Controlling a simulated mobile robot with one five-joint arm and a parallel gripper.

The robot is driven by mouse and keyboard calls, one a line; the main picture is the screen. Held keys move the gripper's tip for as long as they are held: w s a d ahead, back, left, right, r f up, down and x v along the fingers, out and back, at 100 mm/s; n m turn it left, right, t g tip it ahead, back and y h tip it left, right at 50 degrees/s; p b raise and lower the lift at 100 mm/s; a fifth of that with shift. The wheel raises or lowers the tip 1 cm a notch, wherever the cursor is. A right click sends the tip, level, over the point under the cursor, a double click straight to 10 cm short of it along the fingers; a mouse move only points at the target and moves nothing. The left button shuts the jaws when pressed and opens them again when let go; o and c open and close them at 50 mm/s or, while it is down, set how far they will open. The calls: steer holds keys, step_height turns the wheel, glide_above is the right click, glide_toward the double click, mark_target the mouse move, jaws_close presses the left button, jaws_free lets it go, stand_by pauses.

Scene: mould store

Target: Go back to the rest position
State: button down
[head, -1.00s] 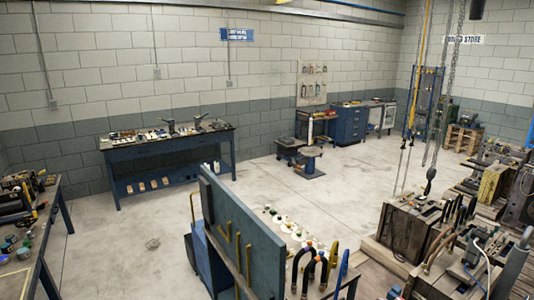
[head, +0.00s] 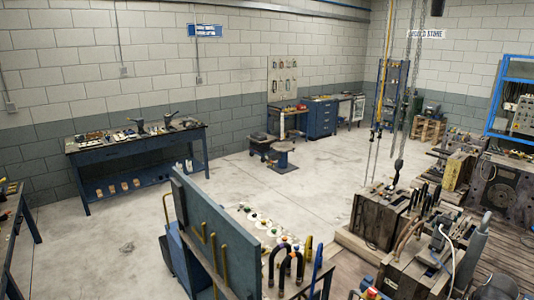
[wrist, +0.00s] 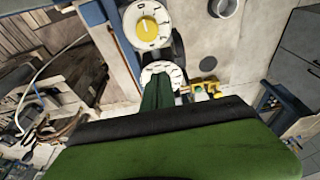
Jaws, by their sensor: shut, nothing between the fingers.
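My gripper (wrist: 158,92) shows in the wrist view as narrow green fingers, closed together with nothing between them. It is above a pale surface with white dials. One dial with a yellow knob (wrist: 147,24) is just beyond the fingertips, and another white dial (wrist: 155,70) is partly hidden behind them. I cannot tell whether the fingers touch it. The gripper does not show in the head view.
A blue cart with an upright panel (head: 222,235) stands close in front, with a row of dials (head: 262,225) beside it. Wooden crates with tools (head: 385,212) stand at right. A blue workbench (head: 140,160) is by the back wall. Open floor (head: 240,185) lies between.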

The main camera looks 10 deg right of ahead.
steer(key=v, duration=0.1)
steer(key=p+v, duration=0.2)
steer(key=shift+w+a+r, duration=0.2)
steer(key=shift+w+r, duration=0.1)
steer(key=shift+r, duration=0.05)
steer(key=w+a+f+n+b, duration=0.1)
steer(key=w+a+f+b, duration=0.2)
steer(key=a, duration=0.3)
steer(key=w+a+f+n+b, duration=0.2)
steer(key=w+a+f+b, duration=0.2)
steer(key=w+a, duration=0.1)
steer(key=w+a+f+n+g+b, duration=0.1)
steer(key=w+a+f+b, duration=0.3)
steer(key=a, duration=0.4)
steer(key=shift+w+a+f+n+y, duration=0.1)
steer(key=shift+w+f+n+y, duration=0.2)
steer(key=shift+w+n+y, duration=0.15)
steer(key=a+f+m+h+b, duration=0.1)
steer(key=a+f+m+b, duration=0.4)
steer(key=a, duration=0.6)
steer(key=w+a+f+m+g+h+b, duration=0.1)
steer(key=a+f+m+b, duration=0.4)
steer(key=a, duration=0.6)
steer(key=shift+w+a+f+m, duration=0.15)
steer(key=shift+a+f+m, duration=0.1)
steer(key=shift+m, duration=0.4)
